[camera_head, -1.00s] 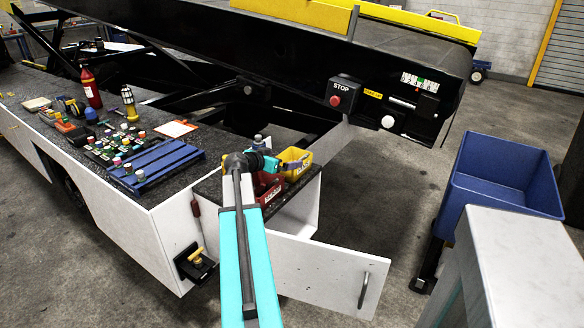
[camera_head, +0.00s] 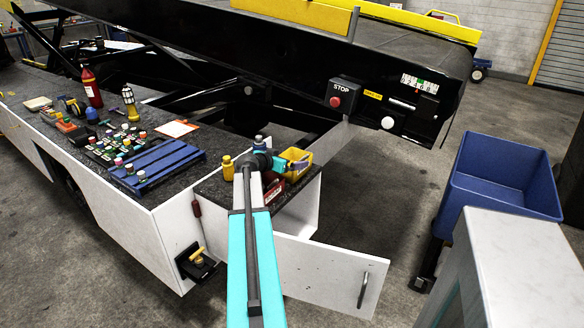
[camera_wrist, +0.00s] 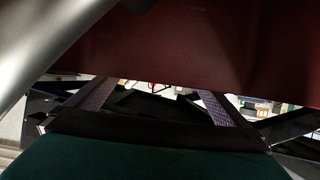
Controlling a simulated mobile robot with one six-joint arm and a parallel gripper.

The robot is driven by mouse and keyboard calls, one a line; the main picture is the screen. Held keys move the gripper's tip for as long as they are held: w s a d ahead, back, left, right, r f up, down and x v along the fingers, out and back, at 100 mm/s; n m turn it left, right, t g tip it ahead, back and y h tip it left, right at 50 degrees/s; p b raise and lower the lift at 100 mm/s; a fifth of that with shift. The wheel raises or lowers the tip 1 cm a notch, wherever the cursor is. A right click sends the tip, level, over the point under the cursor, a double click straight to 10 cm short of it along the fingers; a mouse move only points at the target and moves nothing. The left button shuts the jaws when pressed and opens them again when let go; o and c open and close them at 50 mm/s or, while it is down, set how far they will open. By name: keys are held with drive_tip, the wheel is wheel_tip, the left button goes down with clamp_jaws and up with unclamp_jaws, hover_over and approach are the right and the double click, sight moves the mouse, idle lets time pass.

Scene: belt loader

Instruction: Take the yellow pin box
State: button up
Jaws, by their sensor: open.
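The yellow pin box (camera_head: 304,155) is an open yellow bin on the dark top of the low cabinet, partly hidden by my gripper. My gripper (camera_head: 299,165) is at the near side of the yellow box, in front of or over its edge; I cannot tell if they touch. In the wrist view my gripper (camera_wrist: 155,98) is open, its purple finger pads apart with nothing clearly between them. A dark red surface (camera_wrist: 190,50) fills the upper wrist view. A red bin (camera_head: 274,192) stands just in front of the yellow box, partly behind my arm.
A yellow bottle (camera_head: 228,168) stands left of my arm on the cabinet top. A blue slatted rack (camera_head: 158,165) and several small pots lie further left. The white cabinet door (camera_head: 325,270) hangs open. A blue crate (camera_head: 500,180) stands at right. The black conveyor (camera_head: 290,60) passes behind.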

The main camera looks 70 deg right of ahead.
drive_tip(key=shift+c, duration=0.4)
drive_tip(key=c, duration=1.2)
wheel_tip(320, 180, up, 10)
drive_tip(key=b, duration=0.1)
drive_tip(key=shift+d, duration=0.1)
idle(0.6)
